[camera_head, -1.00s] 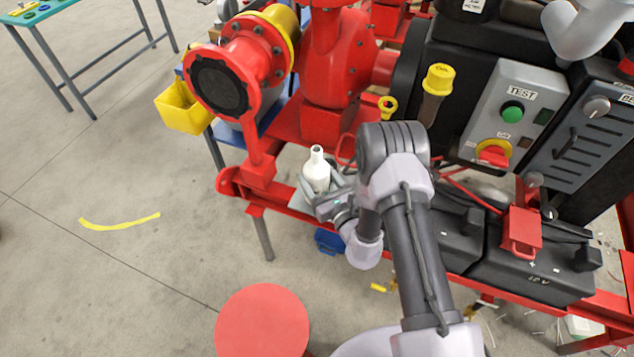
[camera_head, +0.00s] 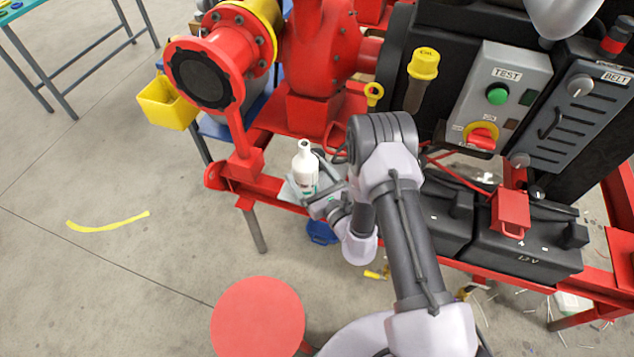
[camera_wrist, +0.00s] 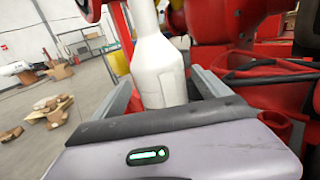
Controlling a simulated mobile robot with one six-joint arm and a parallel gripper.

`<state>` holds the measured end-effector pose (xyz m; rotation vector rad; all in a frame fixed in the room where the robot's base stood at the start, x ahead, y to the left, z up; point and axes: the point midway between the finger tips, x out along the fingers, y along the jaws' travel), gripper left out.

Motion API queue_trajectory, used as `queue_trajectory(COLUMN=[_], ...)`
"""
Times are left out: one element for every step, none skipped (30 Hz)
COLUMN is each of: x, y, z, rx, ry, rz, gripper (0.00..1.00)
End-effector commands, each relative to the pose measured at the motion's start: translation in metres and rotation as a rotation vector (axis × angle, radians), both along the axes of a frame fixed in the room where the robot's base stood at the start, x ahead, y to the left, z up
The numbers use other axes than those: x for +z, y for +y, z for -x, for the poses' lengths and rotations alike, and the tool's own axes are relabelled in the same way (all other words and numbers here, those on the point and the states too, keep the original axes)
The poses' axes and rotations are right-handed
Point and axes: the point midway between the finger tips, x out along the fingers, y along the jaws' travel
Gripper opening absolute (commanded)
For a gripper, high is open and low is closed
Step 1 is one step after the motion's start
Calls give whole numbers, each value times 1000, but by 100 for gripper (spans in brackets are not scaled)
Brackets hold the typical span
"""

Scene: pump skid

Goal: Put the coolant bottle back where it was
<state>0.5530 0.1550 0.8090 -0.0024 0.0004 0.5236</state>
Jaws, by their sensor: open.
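My gripper (camera_head: 309,190) is low at the bottle. In the wrist view, the bottle (camera_wrist: 158,72) stands between the two spread fingers of my gripper (camera_wrist: 165,88), with visible room beside it on the right. The fingers are open. The bottle's base is hidden behind my gripper, so what it rests on cannot be seen clearly.
A red pump flange (camera_head: 205,75) overhangs on the left. A yellow bin (camera_head: 166,103) hangs further left. A red round stool top (camera_head: 258,318) is in front. Black batteries (camera_head: 525,240) and a test panel (camera_head: 503,95) lie to the right. The floor at left is mostly clear.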

Motion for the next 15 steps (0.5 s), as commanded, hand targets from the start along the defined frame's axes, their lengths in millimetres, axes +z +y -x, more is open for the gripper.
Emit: queue_trajectory(x=[2, 1, 1, 2, 1, 1, 1, 1, 1, 1, 1, 1, 1, 3, 12], y=[-7, -11, -17, -21, -25, -30, -34, -38, -42, -45, -47, -49, -50, -49, -45], z=[10, 17, 27, 34, 41, 50, 57, 63, 70, 74, 78, 83, 85, 86, 85], rx=[-4, -4, -4, -5, -6, -4, -5, -6, -6, -5, -5, -4, -3, 3, 27], ry=[6, 7, 7, 7, 9, 7, 6, 7, 7, 5, 5, 4, 4, 0, -16], rz=[-1, -2, -2, -3, -3, -2, -1, -3, -3, -1, -2, -1, -2, -4, -9], gripper=[86, 86, 86, 86, 86, 86, 86, 86, 86, 86, 86, 86, 86, 86, 86])
